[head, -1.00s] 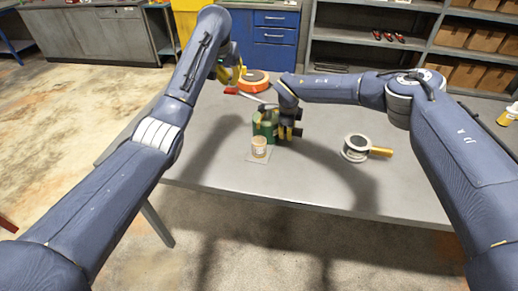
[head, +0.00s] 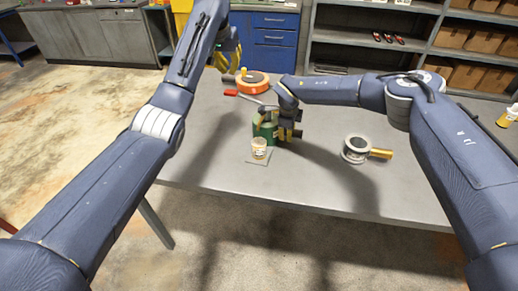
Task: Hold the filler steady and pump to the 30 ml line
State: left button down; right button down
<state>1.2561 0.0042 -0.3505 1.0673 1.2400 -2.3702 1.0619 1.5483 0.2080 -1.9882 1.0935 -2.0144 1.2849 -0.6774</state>
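The green filler (head: 264,129) stands on the table, just behind a small clear cup (head: 259,147) with a pale label or contents. The cup stands on a thin grey square plate (head: 258,159). Its fill level and lines are too small to read. My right gripper (head: 284,124) is low at the right side of the filler, against or very near it. Its fingers are partly hidden, so its grip does not show clearly. My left gripper (head: 228,56), with yellow fingers, is raised past the table's far left part, well away from the filler. I see nothing held in it.
An orange round thing (head: 252,84) lies at the back of the table (head: 215,170). A red-handled tool (head: 238,94) lies in front of it. A grey ring-shaped tool with a yellow handle (head: 362,151) lies at the right. The front left of the table is clear.

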jog(key=c, duration=1.1)
grip_release()
